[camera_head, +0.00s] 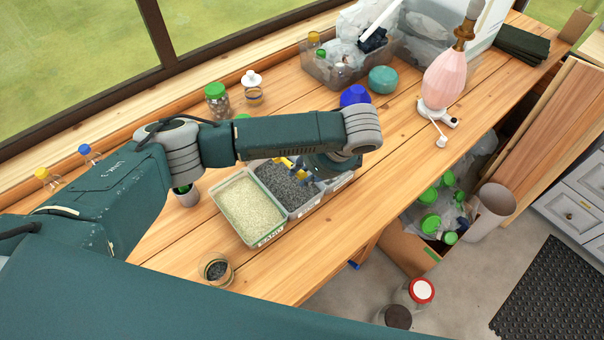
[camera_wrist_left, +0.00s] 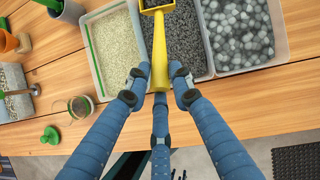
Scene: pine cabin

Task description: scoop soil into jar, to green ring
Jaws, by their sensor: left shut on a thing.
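My left gripper (camera_head: 314,172) is shut on the handle of a yellow scoop (camera_wrist_left: 160,48), over the bins. In the left wrist view its blue fingers (camera_wrist_left: 158,90) close around the handle. The scoop's head, at the top edge, holds some dark material; it is partly cut off. The scoop also shows beside the gripper in the head view (camera_head: 289,163). The dark soil bin (camera_head: 299,212) is the middle one, below the scoop. A small open glass jar (camera_head: 216,268) stands apart near the front table edge, with dark material inside; its ring colour is unclear. It also shows in the wrist view (camera_wrist_left: 82,106).
A pale-grain bin (camera_head: 250,207) and a grey-pebble bin (camera_wrist_left: 242,40) flank the soil. A green-lidded jar (camera_head: 216,98), a blue object (camera_head: 355,95) and a pink lamp (camera_head: 446,78) stand behind. Bare wood lies between the jar and bins.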

